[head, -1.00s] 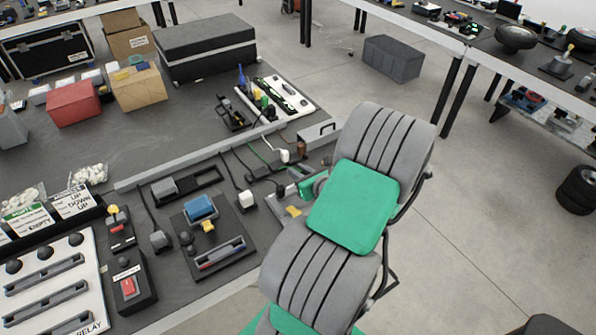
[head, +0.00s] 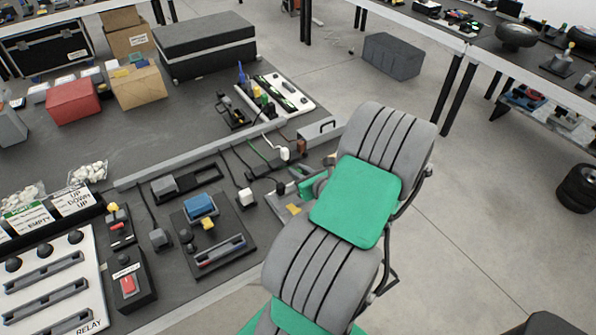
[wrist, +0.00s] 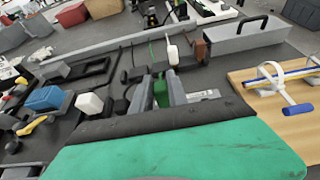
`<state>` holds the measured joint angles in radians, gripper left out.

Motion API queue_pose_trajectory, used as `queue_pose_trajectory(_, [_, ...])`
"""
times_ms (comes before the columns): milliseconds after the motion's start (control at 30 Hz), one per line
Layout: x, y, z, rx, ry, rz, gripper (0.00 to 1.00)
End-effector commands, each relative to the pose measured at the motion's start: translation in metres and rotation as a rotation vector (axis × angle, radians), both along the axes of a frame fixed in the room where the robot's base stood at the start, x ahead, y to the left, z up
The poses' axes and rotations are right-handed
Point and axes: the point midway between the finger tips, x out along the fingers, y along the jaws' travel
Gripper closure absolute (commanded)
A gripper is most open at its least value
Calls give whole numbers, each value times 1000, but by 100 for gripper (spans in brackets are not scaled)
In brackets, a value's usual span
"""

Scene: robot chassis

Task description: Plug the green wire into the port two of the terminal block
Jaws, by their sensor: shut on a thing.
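In the wrist view, my gripper (wrist: 168,92) is shut on a green piece (wrist: 160,92), which appears to be the end of the green wire. A thin green wire (wrist: 152,54) runs away beyond it, and it also shows in the head view (head: 258,157). The tip of the held piece is hidden by the fingers. In the head view my arm mostly covers the gripper, near the table's right edge. I cannot surely tell which item is the terminal block or pick out port two; the port numbers are not readable.
A white plug (head: 284,153) and a brown block (head: 301,146) stand just beyond the gripper. A grey box with a black handle (wrist: 238,40) is at the back right. A wooden board (wrist: 283,90) with a blue-and-white tool lies right. A blue-topped device (head: 201,206) is left.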

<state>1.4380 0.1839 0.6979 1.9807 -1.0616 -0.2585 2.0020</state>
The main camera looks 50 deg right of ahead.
Motion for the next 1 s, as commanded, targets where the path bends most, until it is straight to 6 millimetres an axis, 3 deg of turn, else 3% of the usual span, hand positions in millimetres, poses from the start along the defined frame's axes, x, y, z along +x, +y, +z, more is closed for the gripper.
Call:
queue_pose_trajectory(600, [0,0,-17,1,0,0,100])
queue_pose_trajectory(633, [0,0,-16,1,0,0,79])
queue_pose_trajectory(900, [0,0,-15,0,0,0,57])
queue_pose_trajectory(1000, [0,0,-15,0,0,0,55])
